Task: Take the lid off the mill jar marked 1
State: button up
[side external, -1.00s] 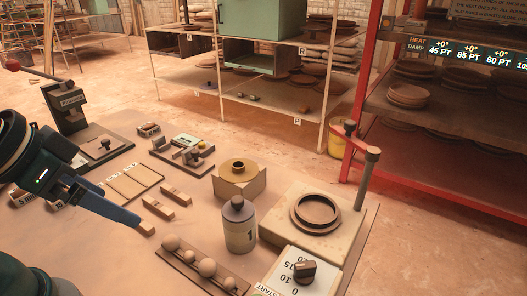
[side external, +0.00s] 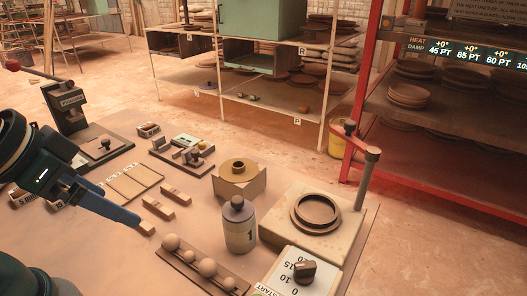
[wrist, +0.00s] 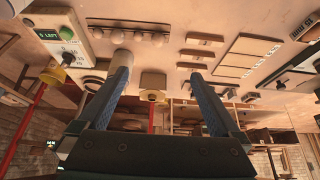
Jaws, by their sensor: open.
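The mill jar marked 1 (side external: 240,234) stands upright on the table in the side view, a pale cylinder with a dark "1" on its front. Its grey lid (side external: 238,213) with a small round knob sits on top. My gripper (side external: 140,224) is to the left of the jar, well apart from it, with blue fingers. In the wrist view my gripper (wrist: 160,72) shows its two fingers spread wide with nothing held between them. The jar is hard to make out in the wrist view, perhaps partly hidden by the left finger.
A rack of balls (side external: 200,265) lies in front of the jar. A box with an ochre ring (side external: 239,180) stands behind it. A slab with a round brown ring (side external: 315,212), a post (side external: 366,180) and a dial (side external: 304,271) are at right. Small wooden blocks (side external: 158,206) lie at left.

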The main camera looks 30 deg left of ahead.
jog(key=w+r, duration=0.4)
jog(key=r, duration=0.2)
jog(key=m+g, duration=0.2)
jog(key=g, duration=0.4)
send_over(238, 199)
notch_tip(238, 199, down, 7)
jog(key=shift+a+f, duration=0.1)
jog(key=shift+f, duration=0.05)
jog(key=shift+s+f, duration=0.1)
jog(key=shift+f, duration=2.55)
